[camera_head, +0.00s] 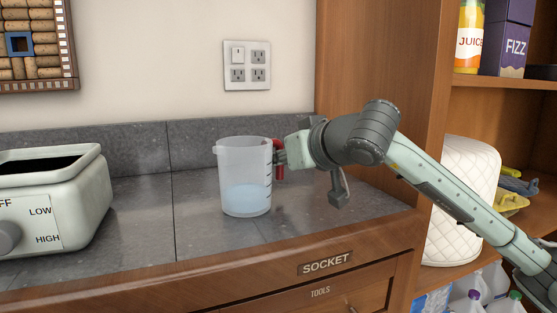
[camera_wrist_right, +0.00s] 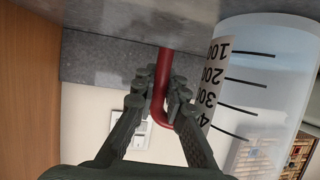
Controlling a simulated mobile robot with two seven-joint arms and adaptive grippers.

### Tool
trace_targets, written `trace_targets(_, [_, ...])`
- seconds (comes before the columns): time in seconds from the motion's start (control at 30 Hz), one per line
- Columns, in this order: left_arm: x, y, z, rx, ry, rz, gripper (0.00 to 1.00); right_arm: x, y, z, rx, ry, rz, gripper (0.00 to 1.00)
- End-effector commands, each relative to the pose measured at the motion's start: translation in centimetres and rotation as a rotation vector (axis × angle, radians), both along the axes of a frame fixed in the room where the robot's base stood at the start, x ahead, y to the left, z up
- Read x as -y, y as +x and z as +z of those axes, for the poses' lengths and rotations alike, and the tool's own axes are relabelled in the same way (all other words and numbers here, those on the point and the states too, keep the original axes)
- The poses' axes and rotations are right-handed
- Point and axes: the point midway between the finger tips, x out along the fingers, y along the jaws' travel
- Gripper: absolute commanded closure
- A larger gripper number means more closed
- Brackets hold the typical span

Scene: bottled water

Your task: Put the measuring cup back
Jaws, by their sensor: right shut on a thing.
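The measuring cup (camera_head: 240,165) is a clear plastic cup with a red handle (camera_head: 279,173) and some pale blue liquid in the bottom. It is upright at the grey counter in the head view; I cannot tell whether its base touches the counter. In the right wrist view, the cup's scaled side (camera_wrist_right: 262,85) fills the right and appears upside down. My right gripper (camera_head: 281,155) is shut on the red handle, which shows between its fingers (camera_wrist_right: 160,98) in the wrist view. My left gripper is not in view.
A pale appliance with a dial (camera_head: 55,200) stands at the left of the counter (camera_head: 145,215). A wooden cabinet side (camera_head: 375,75) rises at the right. Shelves beyond it hold juice (camera_head: 470,40), a fizz box (camera_head: 514,45) and a white quilted thing (camera_head: 460,190). Counter between appliance and cup is clear.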

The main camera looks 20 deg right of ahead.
Motion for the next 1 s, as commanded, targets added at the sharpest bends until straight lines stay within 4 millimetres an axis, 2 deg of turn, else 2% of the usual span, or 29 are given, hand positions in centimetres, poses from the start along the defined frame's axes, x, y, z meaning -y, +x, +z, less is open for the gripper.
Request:
trace_targets(0.03, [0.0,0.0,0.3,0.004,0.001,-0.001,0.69,0.0,0.0,0.0,0.002,0.001,0.000,1.00])
trace_targets(0.07, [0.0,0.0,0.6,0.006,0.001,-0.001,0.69,0.0,0.0,0.0,0.000,0.000,0.000,0.86])
trace_targets(0.2, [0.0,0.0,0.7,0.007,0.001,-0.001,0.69,0.0,0.0,0.0,0.000,0.000,0.000,0.68])
trace_targets(0.6, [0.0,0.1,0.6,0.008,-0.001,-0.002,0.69,0.0,0.0,0.4,0.000,0.001,0.001,0.67])
trace_targets(0.67, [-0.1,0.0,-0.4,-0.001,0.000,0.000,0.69,0.2,-0.8,0.6,0.002,-0.002,0.000,0.67])
trace_targets(0.77, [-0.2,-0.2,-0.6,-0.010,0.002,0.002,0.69,0.5,-2.5,1.3,0.005,-0.003,-0.001,0.67])
trace_targets(1.0, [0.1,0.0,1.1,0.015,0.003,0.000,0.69,1.4,-7.3,3.3,0.004,-0.002,-0.001,0.67])
